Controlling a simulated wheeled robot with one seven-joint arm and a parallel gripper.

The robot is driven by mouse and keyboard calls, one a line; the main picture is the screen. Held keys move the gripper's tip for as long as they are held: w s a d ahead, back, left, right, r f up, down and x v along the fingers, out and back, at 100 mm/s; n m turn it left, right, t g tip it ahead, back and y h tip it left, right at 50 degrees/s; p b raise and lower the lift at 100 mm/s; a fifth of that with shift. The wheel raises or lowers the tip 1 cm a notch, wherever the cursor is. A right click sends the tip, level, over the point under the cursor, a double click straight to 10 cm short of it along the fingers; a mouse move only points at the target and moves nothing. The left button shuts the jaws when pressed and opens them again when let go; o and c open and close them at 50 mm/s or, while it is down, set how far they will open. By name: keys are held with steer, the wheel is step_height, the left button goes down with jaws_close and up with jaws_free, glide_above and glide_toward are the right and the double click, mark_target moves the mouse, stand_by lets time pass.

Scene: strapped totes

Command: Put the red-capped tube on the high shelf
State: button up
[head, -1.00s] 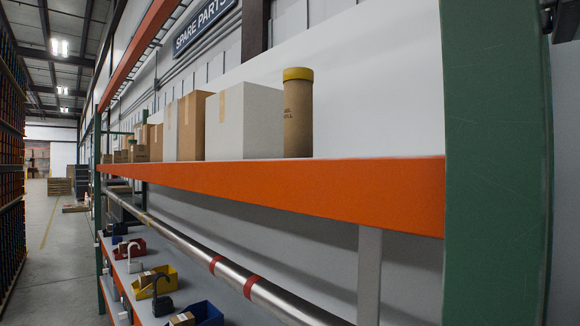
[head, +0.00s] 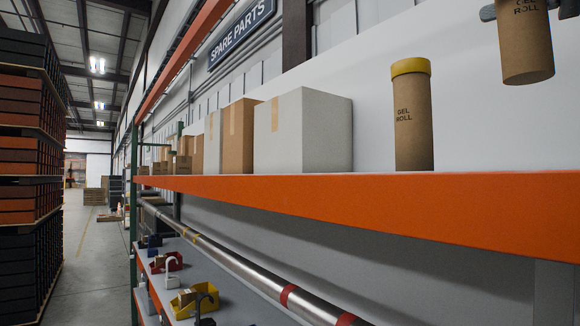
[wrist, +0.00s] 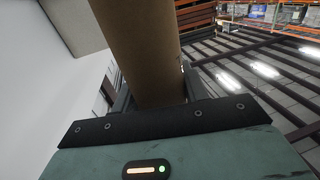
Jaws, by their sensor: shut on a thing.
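My gripper (wrist: 155,100) is shut on a brown cardboard tube (wrist: 140,40) in the wrist view. The same tube hangs upright at the top right of the head view (head: 527,45), with "ROLL" printed on it. Its top is cut off there, so its cap colour is hidden. The held tube's bottom appears above the level of the high shelf (head: 330,198), which has an orange front beam. I cannot tell whether it is over the shelf or in front of it.
A yellow-capped tube (head: 412,118) marked "GEL ROLL" stands on the high shelf. To its left stand a white box (head: 303,130) and several more boxes. Shelf space right of the yellow-capped tube looks clear. A metal pipe (head: 240,265) runs below the beam, above lower bins (head: 187,300).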

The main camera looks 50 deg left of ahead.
mark_target(512, 82)
steer(key=shift+f+b, duration=0.8)
steer(key=shift+f, duration=4.15)
steer(key=shift+f, duration=0.1)
steer(key=shift+f, duration=0.1)
steer(key=o, duration=1.1)
steer(key=shift+c, duration=0.2)
